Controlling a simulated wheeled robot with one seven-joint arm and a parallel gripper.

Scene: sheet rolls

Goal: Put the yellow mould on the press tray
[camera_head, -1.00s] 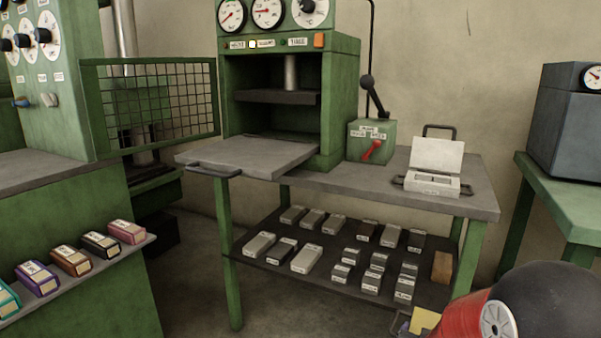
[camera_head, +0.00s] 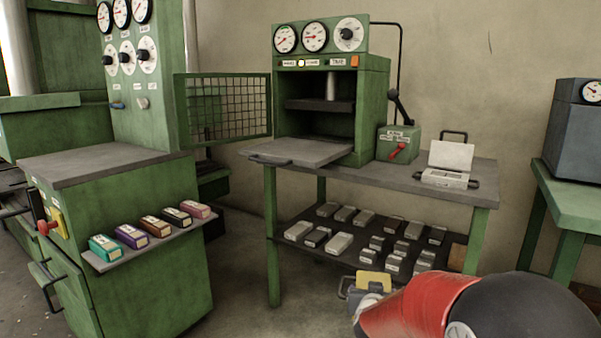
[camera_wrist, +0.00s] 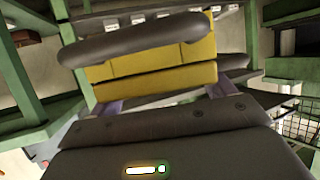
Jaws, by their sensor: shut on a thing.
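The yellow mould (camera_head: 374,281) is in my gripper (camera_head: 360,291), low at the bottom right of the head view, in front of the lower shelf. In the wrist view the yellow mould (camera_wrist: 160,62) lies between the fingers of my gripper (camera_wrist: 165,70), with a dark rounded handle across it. My gripper is shut on it. The press tray (camera_head: 305,152) is a flat grey plate with a dark handle at its front left. It sticks out of the green press and looks bare. The press's mesh guard (camera_head: 226,106) stands swung open to the left.
A lever box (camera_head: 400,143) and an open white mould case (camera_head: 447,167) stand on the table right of the press. Several grey moulds (camera_head: 340,243) lie on the lower shelf (camera_head: 290,252). Several coloured boxes (camera_head: 157,226) line a side ledge at left.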

